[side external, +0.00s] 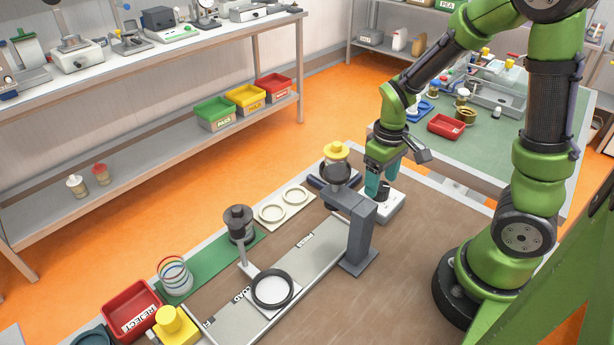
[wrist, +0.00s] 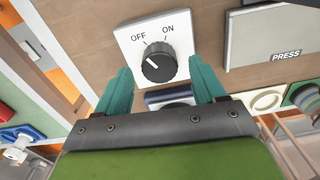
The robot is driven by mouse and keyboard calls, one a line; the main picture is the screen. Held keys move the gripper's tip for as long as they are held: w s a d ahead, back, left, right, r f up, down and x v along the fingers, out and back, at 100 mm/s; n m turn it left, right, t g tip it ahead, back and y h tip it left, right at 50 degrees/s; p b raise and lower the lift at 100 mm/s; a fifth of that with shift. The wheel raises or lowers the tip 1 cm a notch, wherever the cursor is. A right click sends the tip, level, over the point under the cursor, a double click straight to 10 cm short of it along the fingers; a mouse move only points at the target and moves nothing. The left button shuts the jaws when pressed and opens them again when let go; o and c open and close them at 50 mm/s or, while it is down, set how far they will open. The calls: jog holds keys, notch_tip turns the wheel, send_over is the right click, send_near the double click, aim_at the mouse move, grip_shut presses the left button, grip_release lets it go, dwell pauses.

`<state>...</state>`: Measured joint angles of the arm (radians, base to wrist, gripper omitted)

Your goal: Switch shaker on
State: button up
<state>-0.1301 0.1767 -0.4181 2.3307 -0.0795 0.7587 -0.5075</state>
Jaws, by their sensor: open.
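A white switch box (wrist: 158,45) marked OFF and ON fills the top middle of the wrist view. Its round black knob (wrist: 160,70) has a white pointer line turned toward OFF. My gripper (wrist: 160,67) is open, with one teal finger to each side of the knob and a visible gap on both sides. In the side external view, my gripper (side external: 379,186) points down over the white box (side external: 385,210) and partly hides the knob. A jar with a yellow lid (side external: 335,151) stands on a dark base just left of the box. I cannot tell which device the switch serves.
A grey post (side external: 361,237) with an arm stands close to the left of the box. A grey plate marked PRESS (wrist: 290,54) lies nearby. Brown tabletop (side external: 430,225) is clear to the right.

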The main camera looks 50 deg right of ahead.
jog(key=shift+f, duration=1.05)
jog(key=c, duration=1)
jog(key=shift+c, duration=0.2)
